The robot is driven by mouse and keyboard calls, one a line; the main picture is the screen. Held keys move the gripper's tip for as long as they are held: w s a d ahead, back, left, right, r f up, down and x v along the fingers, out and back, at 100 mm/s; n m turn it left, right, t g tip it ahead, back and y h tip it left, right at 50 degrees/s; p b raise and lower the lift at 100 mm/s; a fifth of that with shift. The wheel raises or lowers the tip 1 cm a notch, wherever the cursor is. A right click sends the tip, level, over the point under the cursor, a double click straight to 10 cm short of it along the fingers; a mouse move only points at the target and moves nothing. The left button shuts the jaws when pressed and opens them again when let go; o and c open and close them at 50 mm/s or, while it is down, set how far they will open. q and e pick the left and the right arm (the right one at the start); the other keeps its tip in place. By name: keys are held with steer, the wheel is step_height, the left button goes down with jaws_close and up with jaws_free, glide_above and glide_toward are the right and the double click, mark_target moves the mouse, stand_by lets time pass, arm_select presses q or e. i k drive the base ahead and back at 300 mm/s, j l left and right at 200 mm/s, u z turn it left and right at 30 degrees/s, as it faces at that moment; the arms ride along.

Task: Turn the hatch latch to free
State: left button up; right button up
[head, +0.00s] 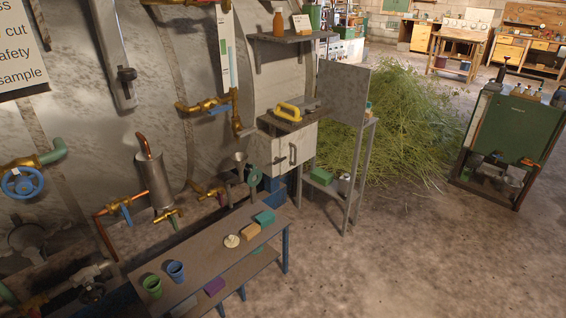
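A pale, box-like hatch door or cabinet (290,140) stands against the still's metal wall, right of centre in the head view. A dark upright handle (292,154) is on its front. A small dark fitting (279,163) sits left of the handle; I cannot tell if it is the latch or how it is turned. The door looks shut. Neither of my grippers is in view.
A low grey bench (205,252) holds cups and small blocks in front of the still. A tall grey panel (342,91) stands by a narrow side stand. A plant heap (405,125) lies behind it. Floor (400,240) at right is clear.

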mark_target(278, 160)
steer(key=i+l+u, duration=0.1)
steer(key=u, duration=0.3)
steer(key=i+l+u, duration=0.1)
steer(key=u, duration=0.35)
steer(key=i+l+u, duration=0.15)
steer(key=u, duration=0.25)
steer(key=i+l+u, duration=0.15)
steer(key=l, duration=0.35)
steer(key=i+l+u, duration=0.2)
steer(key=l, duration=0.35)
steer(key=i+l+u, duration=0.15)
steer(key=l, duration=0.45)
steer(key=i+l+u, duration=0.15)
steer(key=l, duration=0.4)
steer(key=l+u, duration=0.2)
steer(key=l, duration=0.4)
